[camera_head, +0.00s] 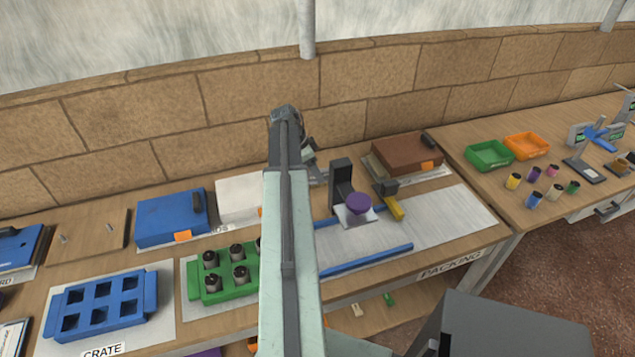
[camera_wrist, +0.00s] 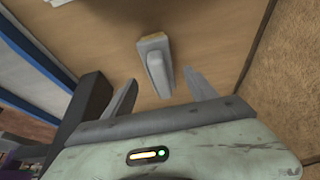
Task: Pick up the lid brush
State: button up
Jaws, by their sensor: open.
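A small brush-like piece with a grey handle on a pale tan block, which I take to be the lid brush (camera_wrist: 155,62), lies on the bare wooden bench top in the wrist view. My gripper (camera_wrist: 162,92) is open, its two fingers spread on either side of the near end of this piece. Nothing is between the fingers in their grip; whether they are level with the piece or above it I cannot tell. In the head view my gripper (camera_head: 317,170) is partly hidden behind my arm, near the wall, and I cannot make out the brush there.
A black stand (camera_head: 342,182) with a purple piece (camera_head: 358,203) is close to the gripper's right. A white box (camera_head: 238,198) and a blue case (camera_head: 172,217) are to its left. The brick wall (camera_wrist: 285,80) rises close behind. A yellow-and-black tool (camera_head: 392,205) lies further right.

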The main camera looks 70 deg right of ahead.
jog(key=b+x, duration=0.3)
jog(key=x, duration=0.1)
jog(key=shift+f, duration=0.3)
jog(key=shift+r, duration=0.2)
grip_shut()
notch_tip(320, 180, up, 10)
jog(key=p, duration=1)
jog(key=shift+r, duration=0.15)
jog(key=c, duration=0.8)
grip_release()
jog(key=c, duration=0.5)
